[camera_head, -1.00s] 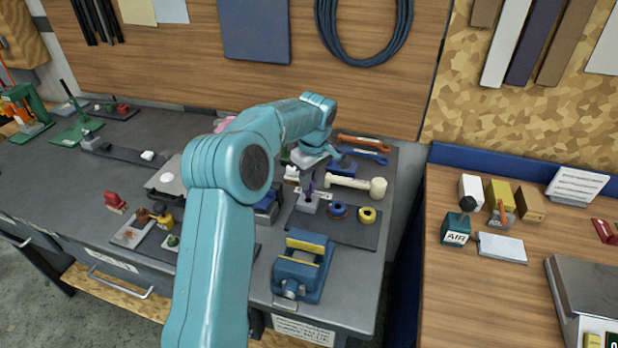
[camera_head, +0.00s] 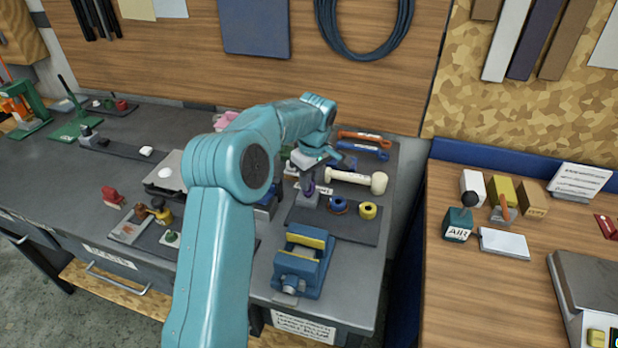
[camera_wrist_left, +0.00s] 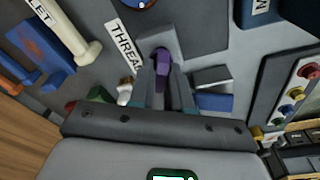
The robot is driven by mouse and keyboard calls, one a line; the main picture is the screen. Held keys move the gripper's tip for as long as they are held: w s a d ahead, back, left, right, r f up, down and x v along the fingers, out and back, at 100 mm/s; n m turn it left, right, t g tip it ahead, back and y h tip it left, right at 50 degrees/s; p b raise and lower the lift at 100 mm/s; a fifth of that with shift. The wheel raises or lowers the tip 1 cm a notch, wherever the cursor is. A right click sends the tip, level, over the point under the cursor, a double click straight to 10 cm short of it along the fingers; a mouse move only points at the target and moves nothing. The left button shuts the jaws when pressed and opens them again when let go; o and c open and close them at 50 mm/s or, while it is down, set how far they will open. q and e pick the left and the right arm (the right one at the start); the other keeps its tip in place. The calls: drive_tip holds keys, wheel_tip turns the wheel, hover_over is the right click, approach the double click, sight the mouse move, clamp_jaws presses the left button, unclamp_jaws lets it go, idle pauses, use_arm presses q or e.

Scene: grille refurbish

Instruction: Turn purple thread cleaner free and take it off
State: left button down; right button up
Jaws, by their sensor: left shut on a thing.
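Whether the cleaner is still joined to the block cannot be told. My right gripper is not in view.
A blue ring (camera_head: 339,205) and a yellow ring (camera_head: 368,211) lie right of the block. A white mallet (camera_head: 355,179) and wrenches (camera_head: 363,148) lie behind. A blue vise (camera_head: 302,262) stands in front.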

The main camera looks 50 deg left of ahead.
use_arm(q)
drive_tip(key=shift+f+b, duration=0.45)
drive_tip(key=shift+f, duration=0.25)
drive_tip(key=c, duration=1)
unclamp_jaws()
wheel_tip(320, 180, up, 16)
drive_tip(key=d+p, duration=0.1)
drive_tip(key=d, duration=0.1)
drive_tip(key=shift+r+p, duration=0.15)
drive_tip(key=shift+p, duration=0.25)
drive_tip(key=shift+s+d, duration=0.1)
drive_tip(key=shift+s, duration=0.05)
